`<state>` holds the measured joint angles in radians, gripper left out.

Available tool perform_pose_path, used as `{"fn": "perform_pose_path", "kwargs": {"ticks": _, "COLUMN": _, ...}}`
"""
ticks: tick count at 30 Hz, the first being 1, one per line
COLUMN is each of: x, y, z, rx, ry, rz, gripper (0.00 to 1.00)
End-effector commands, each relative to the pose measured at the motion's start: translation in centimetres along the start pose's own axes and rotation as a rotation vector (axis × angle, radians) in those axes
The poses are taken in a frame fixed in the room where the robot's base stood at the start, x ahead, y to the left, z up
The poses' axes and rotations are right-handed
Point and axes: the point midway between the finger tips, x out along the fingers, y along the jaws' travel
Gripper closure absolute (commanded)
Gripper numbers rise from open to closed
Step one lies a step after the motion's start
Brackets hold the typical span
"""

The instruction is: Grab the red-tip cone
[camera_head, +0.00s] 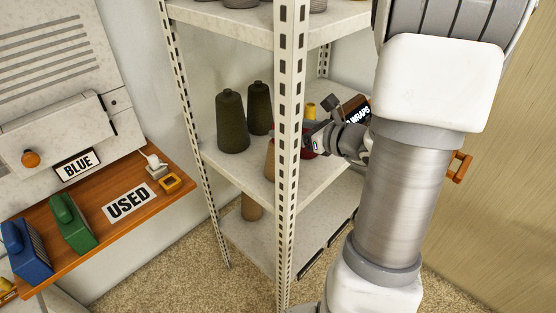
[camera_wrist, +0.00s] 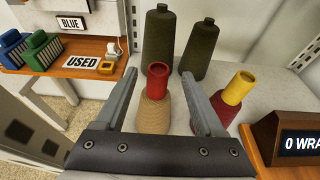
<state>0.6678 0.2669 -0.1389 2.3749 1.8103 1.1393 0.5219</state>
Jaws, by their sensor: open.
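The red-tip cone (camera_wrist: 154,112) has a tan body and a red top. It stands upright on the shelf in the wrist view, between the two fingers of my gripper (camera_wrist: 158,76). The gripper is open, with one finger on each side of the cone; I cannot tell whether either touches it. In the head view the cone's tan body (camera_head: 270,158) is mostly hidden behind the shelf post, and my gripper (camera_head: 312,140) reaches in from the right.
A red cone with a yellow tip (camera_wrist: 238,88) stands close by the right finger. Two dark olive cones (camera_wrist: 158,38) stand behind. A wooden "0 WRAPS" sign block (camera_wrist: 290,138) is at the right. The shelf post (camera_head: 289,130) rises in front.

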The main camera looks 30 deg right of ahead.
Motion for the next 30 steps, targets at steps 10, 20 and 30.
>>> {"fn": "perform_pose_path", "kwargs": {"ticks": 10, "x": 3.3, "y": 0.2, "z": -0.2, "rx": -0.001, "ry": 0.001, "rz": 0.003, "gripper": 0.29}}
{"fn": "perform_pose_path", "kwargs": {"ticks": 20, "x": 6.5, "y": 0.2, "z": 0.0, "rx": 0.000, "ry": 0.001, "rz": 0.000, "gripper": 0.29}}
{"fn": "perform_pose_path", "kwargs": {"ticks": 30, "x": 6.5, "y": 0.2, "z": 0.0, "rx": 0.000, "ry": 0.001, "rz": 0.000, "gripper": 0.60}}
